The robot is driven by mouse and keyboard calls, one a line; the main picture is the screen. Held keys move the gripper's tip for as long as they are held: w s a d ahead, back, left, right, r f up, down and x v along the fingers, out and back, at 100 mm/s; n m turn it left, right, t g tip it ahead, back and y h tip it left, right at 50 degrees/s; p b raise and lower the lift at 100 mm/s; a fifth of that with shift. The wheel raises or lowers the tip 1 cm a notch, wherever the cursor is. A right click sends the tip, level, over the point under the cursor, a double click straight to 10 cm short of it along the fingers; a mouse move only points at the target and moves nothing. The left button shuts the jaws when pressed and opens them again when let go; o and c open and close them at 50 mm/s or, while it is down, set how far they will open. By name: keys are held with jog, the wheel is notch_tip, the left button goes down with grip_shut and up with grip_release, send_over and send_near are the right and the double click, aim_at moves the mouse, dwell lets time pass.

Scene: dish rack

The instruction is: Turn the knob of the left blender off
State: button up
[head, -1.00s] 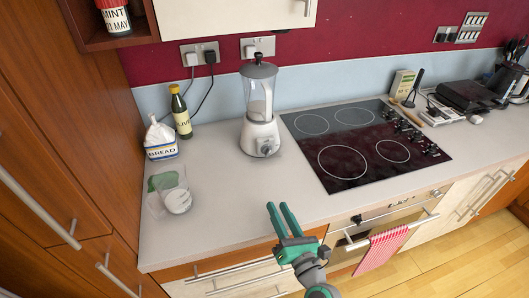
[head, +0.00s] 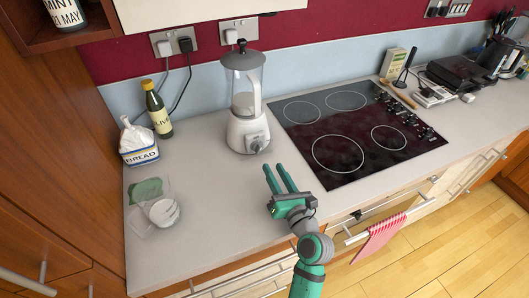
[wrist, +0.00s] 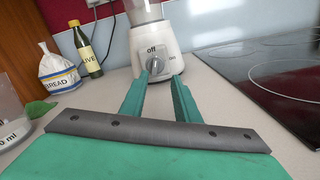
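One blender (head: 243,100) with a white base and clear jug stands on the counter left of the hob. Its round grey knob (head: 257,146) is on the front of the base. In the wrist view the knob (wrist: 156,66) shows just beyond the fingertips, with "off" printed above it and a smaller label at its right. Where the knob points is too small to tell. My green gripper (head: 273,166) is open and empty, in front of and slightly right of the knob, apart from it. The wrist view also shows my gripper (wrist: 158,80) with the fingers spread.
A black hob (head: 350,135) lies to the right. A bread bag (head: 138,145) and an olive bottle (head: 157,112) stand to the left, with a glass jug (head: 163,212) nearer the front edge. The counter between jug and blender is clear.

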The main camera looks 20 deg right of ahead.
aim_at(260, 150)
jog(key=w, duration=0.2)
jog(key=w+a, duration=0.1)
jog(key=w, duration=0.4)
jog(key=shift+a, duration=0.4)
jog(key=shift+w+d, duration=0.25)
jog(key=shift+w, duration=0.4)
jog(key=shift+w, duration=0.1)
